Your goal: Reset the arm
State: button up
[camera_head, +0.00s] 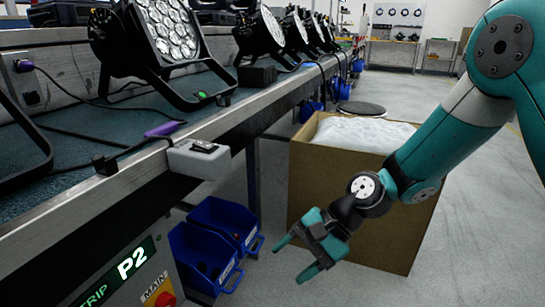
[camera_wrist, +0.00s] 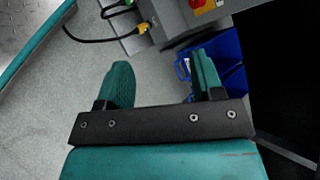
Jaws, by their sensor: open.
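My gripper (camera_head: 297,257) hangs in front of the cardboard box at the right of the bench in the head view. Its two teal fingers are spread apart with nothing between them. In the wrist view my gripper (camera_wrist: 158,85) is also open and empty, with grey floor between the fingers. My teal arm reaches in from the upper right of the head view and bends down towards the floor.
A bench (camera_head: 190,122) with several par cans (camera_head: 165,35) runs along the left. Blue bins (camera_head: 205,258) hang below it. A cardboard box (camera_head: 385,225) with white filling stands behind my gripper. Grey floor (camera_head: 475,225) is free at the right.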

jog(key=s+d+r+n+t+h+p, duration=0.1)
jog(key=s+d+r+n+h+p, duration=0.15)
jog(key=s+d+r+n, duration=0.5)
jog(key=s+d+r+n+t+h+p, duration=0.1)
jog(key=s+d+r+n+t+h, duration=0.2)
jog(key=s+r+n, duration=0.5)
notch_tip(320, 180, up, 39)
jog(key=m+g+p, duration=0.1)
jog(key=m+p, duration=0.1)
jog(key=p, duration=3.4)
jog(key=shift+s+d+f+m+p, duration=0.2)
jog(key=shift+s+d+m+p, duration=0.05)
jog(key=shift+s+m+p, duration=0.1)
